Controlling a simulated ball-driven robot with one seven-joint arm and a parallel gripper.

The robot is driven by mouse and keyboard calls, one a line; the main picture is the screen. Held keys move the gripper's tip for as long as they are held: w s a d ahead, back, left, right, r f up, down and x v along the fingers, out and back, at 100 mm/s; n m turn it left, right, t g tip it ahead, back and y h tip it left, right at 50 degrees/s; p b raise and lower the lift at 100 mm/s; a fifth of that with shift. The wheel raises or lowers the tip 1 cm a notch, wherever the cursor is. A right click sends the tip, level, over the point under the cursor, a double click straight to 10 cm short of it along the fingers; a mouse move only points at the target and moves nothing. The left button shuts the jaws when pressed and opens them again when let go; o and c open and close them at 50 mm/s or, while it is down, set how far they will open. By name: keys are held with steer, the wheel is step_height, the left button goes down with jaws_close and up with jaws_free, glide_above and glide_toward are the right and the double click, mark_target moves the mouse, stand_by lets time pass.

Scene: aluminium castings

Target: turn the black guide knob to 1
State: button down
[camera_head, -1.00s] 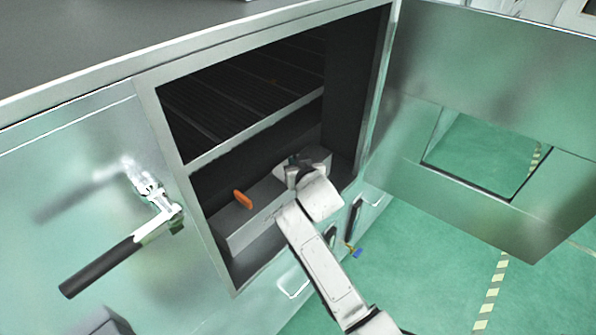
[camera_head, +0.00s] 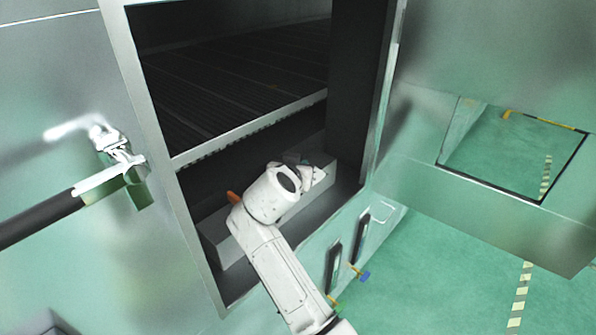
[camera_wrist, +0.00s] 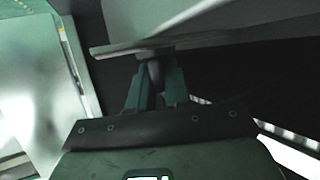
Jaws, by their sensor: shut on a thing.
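In the wrist view my gripper (camera_wrist: 157,82) has its two fingers closed around a dark, rounded knob (camera_wrist: 155,73). The knob sits against the edge of a grey box. Its markings and pointer do not show, so I cannot tell its setting. In the head view my gripper (camera_head: 308,172) is inside the open cabinet, at the right part of the grey box (camera_head: 218,240). My white wrist hides the fingertips and the knob there.
An orange handle (camera_head: 234,197) on the box is partly hidden by my arm. The cabinet frame (camera_head: 170,190) surrounds my arm. A wire shelf (camera_head: 250,125) lies above it. The open door (camera_head: 480,60) stands at the right, and a black-handled latch (camera_head: 40,218) at the left.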

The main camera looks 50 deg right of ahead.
stand_by(0.3)
steer(key=c, duration=1.2)
jaws_free()
steer(key=shift+o, duration=0.2)
steer(key=v, duration=0.7)
steer(key=shift+a+b, duration=0.25)
steer(key=shift+b, duration=0.05)
steer(key=shift+s, duration=0.15)
